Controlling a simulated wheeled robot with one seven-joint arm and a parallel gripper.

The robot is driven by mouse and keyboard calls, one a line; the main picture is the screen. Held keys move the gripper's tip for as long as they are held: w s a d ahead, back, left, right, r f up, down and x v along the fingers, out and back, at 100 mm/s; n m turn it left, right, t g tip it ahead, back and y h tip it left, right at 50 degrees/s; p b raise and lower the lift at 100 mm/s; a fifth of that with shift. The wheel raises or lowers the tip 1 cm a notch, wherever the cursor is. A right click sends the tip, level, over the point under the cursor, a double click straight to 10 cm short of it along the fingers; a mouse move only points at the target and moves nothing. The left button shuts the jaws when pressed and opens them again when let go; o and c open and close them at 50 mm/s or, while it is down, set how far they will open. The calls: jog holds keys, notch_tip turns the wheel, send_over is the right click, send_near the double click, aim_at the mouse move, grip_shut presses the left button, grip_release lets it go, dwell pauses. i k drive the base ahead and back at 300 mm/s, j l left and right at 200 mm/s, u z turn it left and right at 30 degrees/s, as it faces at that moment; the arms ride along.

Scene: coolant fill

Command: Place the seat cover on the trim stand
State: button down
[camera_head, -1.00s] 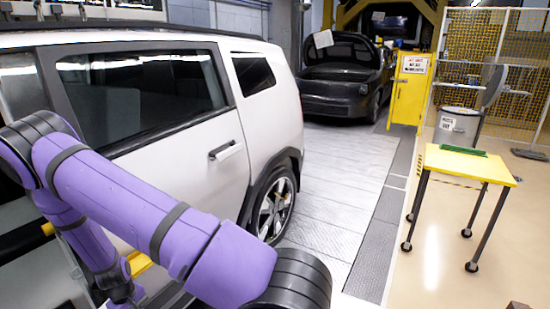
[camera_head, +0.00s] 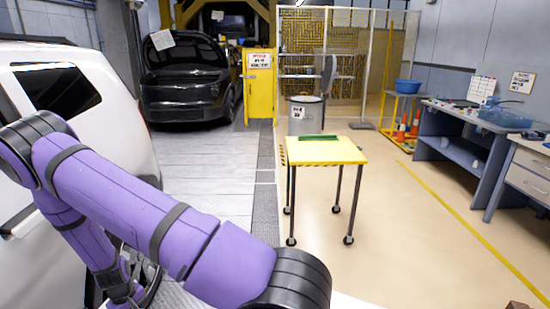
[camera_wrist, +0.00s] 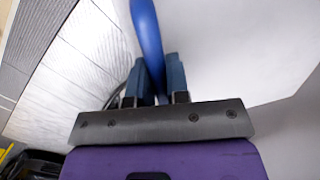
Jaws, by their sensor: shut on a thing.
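My gripper (camera_wrist: 159,82) is shut on a smooth blue curved piece (camera_wrist: 148,40) in the wrist view, with a dark blue finger on each side. The piece runs up out of that view. I cannot tell from its visible part whether it is the seat cover. In the head view the gripper and what it holds are out of sight beyond my purple arm. A yellow-topped stand (camera_head: 310,153) with black legs on casters, likely the trim stand, is right of centre. A long green object (camera_head: 318,138) lies at its back edge.
A white vehicle (camera_head: 105,125) stands at the left. A dark car (camera_head: 185,95) with its hood up is at the back, beside a yellow cabinet (camera_head: 259,85). A grey bin (camera_head: 305,113) stands behind the stand. Workbenches (camera_head: 460,140) line the right. Floor right of the stand is clear.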

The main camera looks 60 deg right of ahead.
aim_at(324, 150)
jog(key=i+l+z, duration=0.15)
jog(key=z, duration=0.25)
jog(key=i+l+z, duration=0.2)
jog(key=z, duration=0.2)
jog(key=i+l+z, duration=0.15)
jog(key=z, duration=0.3)
jog(key=i+z, duration=0.25)
jog(key=z, duration=0.15)
